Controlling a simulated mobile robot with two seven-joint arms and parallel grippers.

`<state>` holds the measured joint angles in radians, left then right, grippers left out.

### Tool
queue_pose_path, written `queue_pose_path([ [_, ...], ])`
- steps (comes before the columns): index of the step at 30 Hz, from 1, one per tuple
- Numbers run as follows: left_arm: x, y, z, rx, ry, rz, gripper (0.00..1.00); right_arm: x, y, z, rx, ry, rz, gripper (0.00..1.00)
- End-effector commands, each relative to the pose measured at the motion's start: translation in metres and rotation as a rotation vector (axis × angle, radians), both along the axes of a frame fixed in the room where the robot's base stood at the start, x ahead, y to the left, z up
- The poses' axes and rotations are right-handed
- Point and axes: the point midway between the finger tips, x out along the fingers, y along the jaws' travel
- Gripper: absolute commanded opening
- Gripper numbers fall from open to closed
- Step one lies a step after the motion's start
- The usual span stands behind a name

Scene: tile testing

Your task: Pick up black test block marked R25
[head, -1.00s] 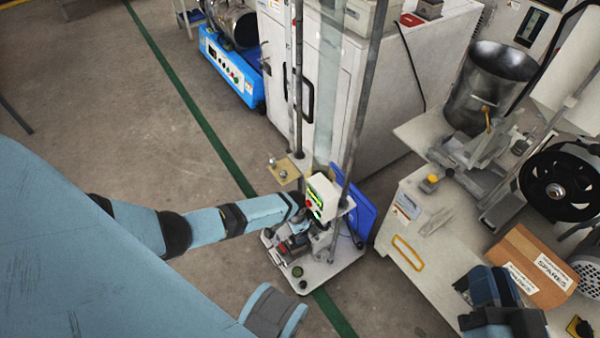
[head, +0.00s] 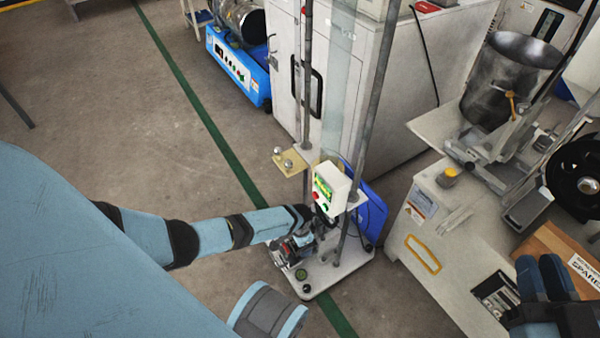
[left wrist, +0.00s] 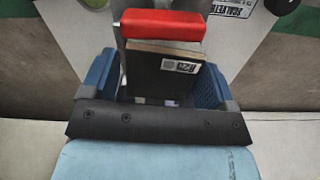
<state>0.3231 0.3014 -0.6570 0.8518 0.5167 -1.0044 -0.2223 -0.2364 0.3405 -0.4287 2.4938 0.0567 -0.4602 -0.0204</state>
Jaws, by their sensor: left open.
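A black block with a small white label (left wrist: 165,62) sits under a red bar (left wrist: 160,25) in the left wrist view. The label's print is too small to read surely. My left gripper (left wrist: 155,76) is open, with one blue finger to each side of the block. Whether the fingers touch it I cannot tell. In the head view the left gripper (head: 292,247) is down at the base of the tall test stand, and the block is not clear there. My right gripper (head: 545,278) is at the lower right, above the bench; its finger gap is not clear.
The stand's white base plate (head: 335,270) is on the floor, with metal uprights and a control box (head: 332,188) close beside my left arm. A blue panel (head: 372,215) leans behind it. A bench with a steel pot (head: 508,80) and a cardboard box (head: 560,245) is at right.

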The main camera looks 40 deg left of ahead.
Motion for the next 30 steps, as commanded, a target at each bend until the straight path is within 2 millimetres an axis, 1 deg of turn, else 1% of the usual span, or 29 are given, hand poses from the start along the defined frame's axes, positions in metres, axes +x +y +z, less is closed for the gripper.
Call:
queue_pose_path([
  [1, 0.000, 0.000, 0.000, 0.000, 0.000, 0.000, 0.74, 0.000, 0.000, 0.000, 0.000, 0.000, 0.000, 0.20],
  [2, 0.000, 0.000, 0.000, 0.000, 0.000, 0.000, 0.67, 0.000, 0.000, 0.000, 0.000, 0.000, 0.000, 0.20],
  [3, 0.000, 0.000, 0.000, 0.000, 0.000, 0.000, 0.58, 0.000, 0.000, 0.000, 0.000, 0.000, 0.000, 0.20],
  [5, 0.000, 0.000, 0.000, 0.000, 0.000, 0.000, 0.44, 0.000, 0.000, 0.000, 0.001, 0.001, 0.001, 0.20],
  [6, 0.000, 0.000, 0.000, 0.000, 0.000, 0.000, 0.43, 0.000, 0.000, 0.000, 0.001, 0.001, 0.001, 0.20],
  [11, 0.000, 0.000, 0.005, 0.000, -0.001, 0.000, 0.43, 0.000, 0.000, 0.004, 0.004, 0.005, 0.002, 0.20],
  [15, 0.000, 0.000, 0.016, 0.000, -0.001, 0.000, 0.43, -0.001, 0.002, 0.008, 0.024, 0.048, 0.009, 0.20],
  [22, 0.000, 0.000, 0.032, 0.000, -0.001, 0.000, 0.43, -0.010, 0.008, 0.002, 0.094, 0.163, 0.011, 0.20],
  [30, 0.000, 0.000, 0.051, 0.000, -0.001, 0.001, 0.43, -0.019, 0.013, 0.003, 0.157, 0.271, 0.014, 0.20],
])
